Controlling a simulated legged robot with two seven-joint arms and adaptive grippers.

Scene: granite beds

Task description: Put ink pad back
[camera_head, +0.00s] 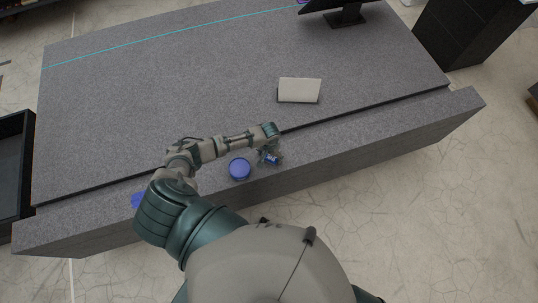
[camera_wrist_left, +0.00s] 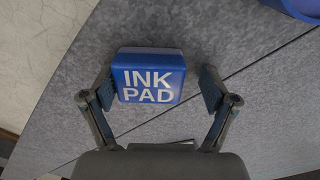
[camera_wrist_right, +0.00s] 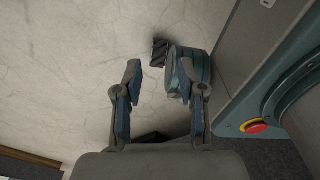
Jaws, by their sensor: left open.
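The ink pad (camera_wrist_left: 150,76) is a blue rounded block with white "INK PAD" lettering. It lies on the grey granite surface, and in the head view the ink pad (camera_head: 272,159) shows small and partly covered by my gripper, on the front ledge. My left gripper (camera_wrist_left: 158,88) is open, with one finger on each side of the ink pad. The left finger looks close to its side, and a gap shows at the right finger. My right gripper (camera_wrist_right: 158,82) is open and empty over the pale floor, seen only in its wrist view.
A round blue container (camera_head: 240,169) stands on the ledge just left of the ink pad. A blue item (camera_head: 137,200) is partly hidden by my left arm. A pale box-like object (camera_head: 299,91) and a monitor (camera_head: 344,15) are on the granite desk (camera_head: 150,90). The desk's middle is clear.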

